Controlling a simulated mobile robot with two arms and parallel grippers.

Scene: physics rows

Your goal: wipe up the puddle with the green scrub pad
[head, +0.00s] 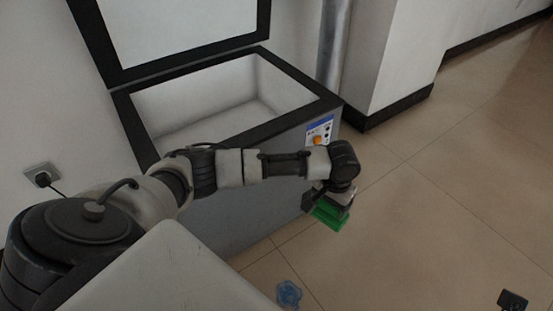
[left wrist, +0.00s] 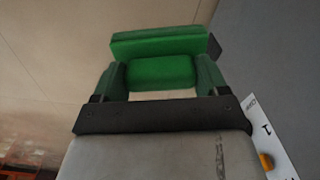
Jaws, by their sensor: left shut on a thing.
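The green scrub pad (head: 329,216) is held above the tiled floor, beside the front corner of the chest freezer. My left gripper (head: 328,205) is shut on it and points down. In the left wrist view the pad (left wrist: 160,72) sits between the two fingers, with a wider green part beyond them. The puddle (head: 289,294) is a small blue patch on the floor at the bottom of the head view. It lies nearer to me and left of the pad, apart from it. My right gripper is not in view.
The open chest freezer (head: 230,232) stands behind my left arm, its lid raised. A pipe (head: 333,45) and a wall corner (head: 392,60) are behind it. A small dark object (head: 512,300), unclear, is at bottom right.

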